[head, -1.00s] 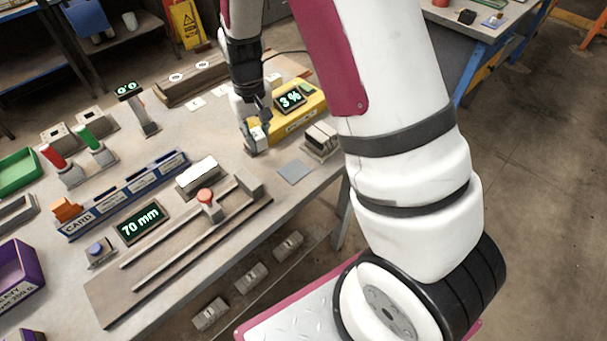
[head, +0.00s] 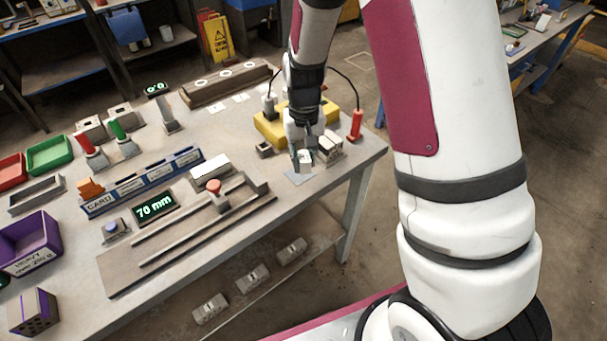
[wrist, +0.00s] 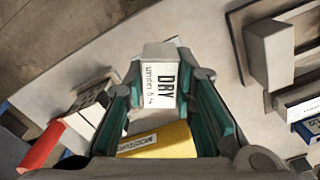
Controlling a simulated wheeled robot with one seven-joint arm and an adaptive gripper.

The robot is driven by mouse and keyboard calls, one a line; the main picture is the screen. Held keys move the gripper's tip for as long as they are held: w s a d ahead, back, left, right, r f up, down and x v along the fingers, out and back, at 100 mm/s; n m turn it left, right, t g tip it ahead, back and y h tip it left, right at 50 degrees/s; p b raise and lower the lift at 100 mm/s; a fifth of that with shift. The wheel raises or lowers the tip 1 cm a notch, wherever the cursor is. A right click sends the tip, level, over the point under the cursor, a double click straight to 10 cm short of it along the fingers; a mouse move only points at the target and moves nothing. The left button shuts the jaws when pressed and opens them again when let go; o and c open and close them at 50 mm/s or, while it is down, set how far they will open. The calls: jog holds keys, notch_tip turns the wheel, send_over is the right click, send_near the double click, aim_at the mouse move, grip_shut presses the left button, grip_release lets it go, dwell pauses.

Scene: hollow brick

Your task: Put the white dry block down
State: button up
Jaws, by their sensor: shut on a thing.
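The white dry block (wrist: 158,88) shows in the wrist view, with "DRY under 5 %" printed on its pale face. My gripper (wrist: 168,74) is shut on it, with one teal-lined finger on each side. In the head view my gripper (head: 305,154) points down and holds the white dry block (head: 305,167) at the grey-blue mat (head: 297,178) near the table's front edge. The block covers part of the mat. I cannot tell whether the block touches it.
Printed blocks (head: 330,148) stand close to the right of my gripper. A yellow meter (head: 268,127) is behind it, and a red-handled probe (head: 356,124) is at the right. A small dark holder (head: 264,149) and a slide rail (head: 200,225) lie to the left.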

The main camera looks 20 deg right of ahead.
jog(key=shift+s+m, duration=0.7)
jog(key=shift+s, duration=0.15)
jog(key=s+m+p, duration=0.2)
jog(key=s+m, duration=0.9)
jog(key=w, duration=1)
jog(key=w+f, duration=0.1)
jog(key=w, duration=0.4)
jog(key=shift+a, duration=0.1)
jog(key=shift+f, duration=1.75)
jog(key=shift+f, duration=0.1)
jog(key=o, duration=1)
jog(key=shift+o, duration=0.2)
